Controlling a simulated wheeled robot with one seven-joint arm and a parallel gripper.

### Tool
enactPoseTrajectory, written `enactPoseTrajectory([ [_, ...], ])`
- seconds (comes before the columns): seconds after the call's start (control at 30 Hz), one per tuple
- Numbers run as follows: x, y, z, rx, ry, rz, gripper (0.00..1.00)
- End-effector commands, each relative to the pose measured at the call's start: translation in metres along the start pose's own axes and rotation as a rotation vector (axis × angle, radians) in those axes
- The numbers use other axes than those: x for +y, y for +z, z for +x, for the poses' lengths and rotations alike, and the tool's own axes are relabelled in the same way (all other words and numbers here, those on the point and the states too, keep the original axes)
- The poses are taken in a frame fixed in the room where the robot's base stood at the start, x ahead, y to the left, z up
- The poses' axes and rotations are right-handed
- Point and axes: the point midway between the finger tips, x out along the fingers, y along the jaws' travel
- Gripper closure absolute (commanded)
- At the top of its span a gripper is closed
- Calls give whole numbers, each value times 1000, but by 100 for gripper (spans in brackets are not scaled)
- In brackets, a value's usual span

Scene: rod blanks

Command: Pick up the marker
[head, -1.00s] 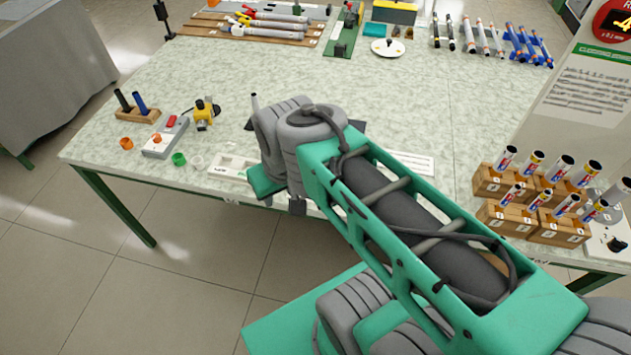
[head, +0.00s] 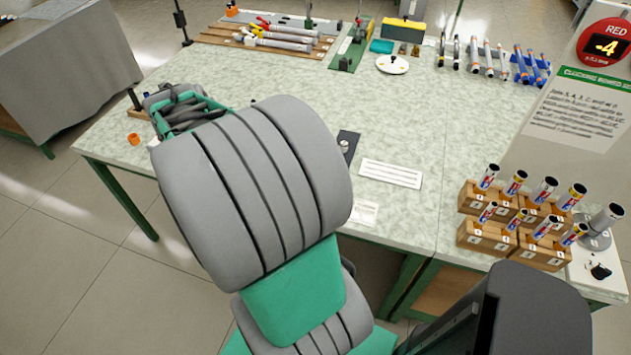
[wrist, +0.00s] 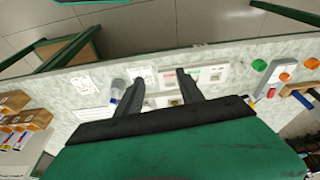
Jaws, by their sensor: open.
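In the head view a dark upright marker (head: 134,98) stands in a small wooden block (head: 137,113) at the table's left end. My arm covers most of that area, and a second, blue marker is mostly hidden. In the wrist view a blue marker (wrist: 302,99) shows by the wooden block (wrist: 296,88) at the right edge. My gripper (wrist: 160,77) is open, its two dark fingers apart over the table with nothing gripped between them. It is well to one side of the block.
An orange ring (head: 133,139) lies near the table's front left. The wrist view shows a grey box with a red button (wrist: 283,74). Wooden holders with several tubes (head: 487,195) stand at the right. White cards (head: 391,173) lie mid-table; the table's middle is largely clear.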

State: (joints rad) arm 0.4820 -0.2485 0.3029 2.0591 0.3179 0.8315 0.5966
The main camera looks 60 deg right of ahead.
Motion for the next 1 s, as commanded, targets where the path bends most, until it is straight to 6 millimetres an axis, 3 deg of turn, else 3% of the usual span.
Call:
enactPoseTrajectory([
  [0.03,36,-39,24,4,91,251,55],
  [0.1,84,-77,53,34,189,555,55],
  [0.2,137,-105,80,78,285,844,55],
  [0.3,162,-113,94,100,326,965,55],
  [0.73,179,-111,157,103,325,972,55],
  [1.0,181,-111,166,104,322,970,55],
])
